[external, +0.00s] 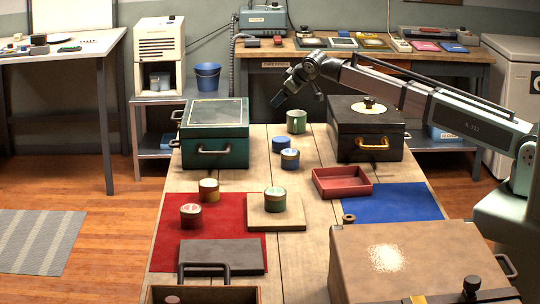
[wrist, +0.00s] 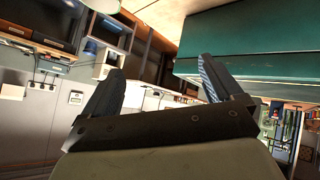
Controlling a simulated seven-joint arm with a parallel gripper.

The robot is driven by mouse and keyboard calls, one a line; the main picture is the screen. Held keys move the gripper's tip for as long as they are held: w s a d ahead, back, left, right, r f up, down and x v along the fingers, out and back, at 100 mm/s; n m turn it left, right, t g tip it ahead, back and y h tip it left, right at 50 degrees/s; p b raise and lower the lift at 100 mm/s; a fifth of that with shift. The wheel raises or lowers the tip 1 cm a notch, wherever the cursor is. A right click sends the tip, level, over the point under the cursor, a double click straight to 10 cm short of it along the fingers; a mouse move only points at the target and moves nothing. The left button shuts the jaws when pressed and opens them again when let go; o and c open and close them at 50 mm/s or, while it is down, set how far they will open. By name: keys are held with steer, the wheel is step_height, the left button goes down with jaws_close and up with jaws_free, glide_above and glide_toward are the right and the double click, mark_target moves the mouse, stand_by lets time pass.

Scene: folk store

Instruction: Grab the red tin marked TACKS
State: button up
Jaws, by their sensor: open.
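A small round tin with a red side (external: 191,216) stands upright on the red mat (external: 240,205) at the left of the table; its lettering is too small to read. My gripper (external: 297,92) is high above the far part of the table, well away from the tin. In the wrist view my gripper (wrist: 160,70) has its two fingers spread with nothing between them. The red tin is not seen in the wrist view.
A green tin (external: 275,200) is on a wooden board (external: 292,218).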

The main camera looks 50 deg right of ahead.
steer(key=s+a+f+n+g+y, duration=0.1)
steer(key=s+a+f, duration=0.15)
steer(key=a, duration=0.45)
steer(key=s+a+f+n+g, duration=0.1)
steer(key=s+a+n+g, duration=0.15)
steer(key=a, duration=0.45)
step_height(320, 180, up, 3)
steer(key=n+g, duration=0.6)
steer(key=n, duration=0.2)
glide_above(190, 208)
steer(key=shift+m+y, duration=0.25)
steer(key=shift+y, duration=0.05)
step_height(190, 208, down, 8)
steer(key=shift+s+d+f, duration=0.1)
steer(key=shift+s, duration=0.05)
steer(key=shift+w+f, duration=0.2)
steer(key=shift+f, duration=2.5)
steer(key=shift+c, duration=0.2)
steer(key=c, duration=1.1)
